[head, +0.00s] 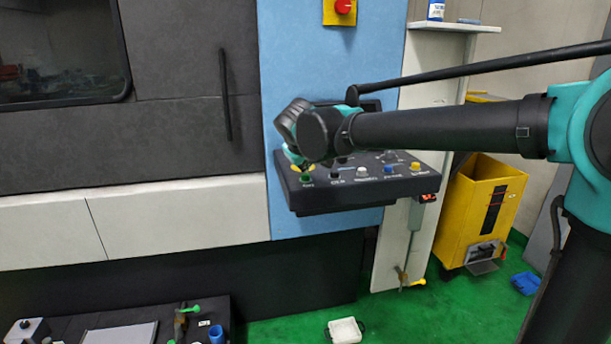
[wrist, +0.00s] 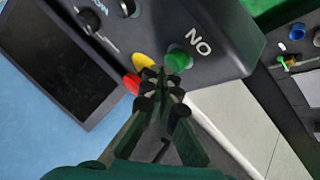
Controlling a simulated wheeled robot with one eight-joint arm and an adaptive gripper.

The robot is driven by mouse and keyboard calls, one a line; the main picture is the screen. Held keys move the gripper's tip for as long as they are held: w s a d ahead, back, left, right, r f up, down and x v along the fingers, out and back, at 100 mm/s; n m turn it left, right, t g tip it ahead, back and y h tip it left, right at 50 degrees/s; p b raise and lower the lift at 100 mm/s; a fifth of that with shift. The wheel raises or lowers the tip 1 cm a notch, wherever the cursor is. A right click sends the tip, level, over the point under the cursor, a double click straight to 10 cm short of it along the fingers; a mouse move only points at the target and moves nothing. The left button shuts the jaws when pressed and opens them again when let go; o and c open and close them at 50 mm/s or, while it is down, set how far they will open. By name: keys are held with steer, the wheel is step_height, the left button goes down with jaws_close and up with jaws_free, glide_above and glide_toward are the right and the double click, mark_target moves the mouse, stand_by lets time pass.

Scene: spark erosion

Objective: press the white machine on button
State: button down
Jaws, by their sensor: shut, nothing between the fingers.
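The white button (head: 362,172) sits in the front row of the black control panel (head: 345,200), near the row's middle, with a label below it too small to read surely. My gripper (wrist: 161,80) is shut and empty. In the wrist view its fingertips are close to the green button (wrist: 178,60), the yellow button (wrist: 143,62) and the red button (wrist: 131,82); I cannot tell whether they touch. In the head view my gripper is over the panel's left end, left of the white button. The white button is not clearly visible in the wrist view.
A blue button (head: 389,169) and a yellow button (head: 414,167) lie right of the white one. A black button (head: 335,174) lies left of it. A red stop button (head: 343,6) is on the blue machine front above. A yellow bin (head: 470,215) stands right.

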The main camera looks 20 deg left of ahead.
mark_target(305, 176)
steer(key=shift+f, duration=0.4)
stand_by(0.5)
steer(key=shift+r, duration=0.1)
stand_by(0.3)
steer(key=shift+r, duration=0.7)
steer(key=shift+r, duration=2.5)
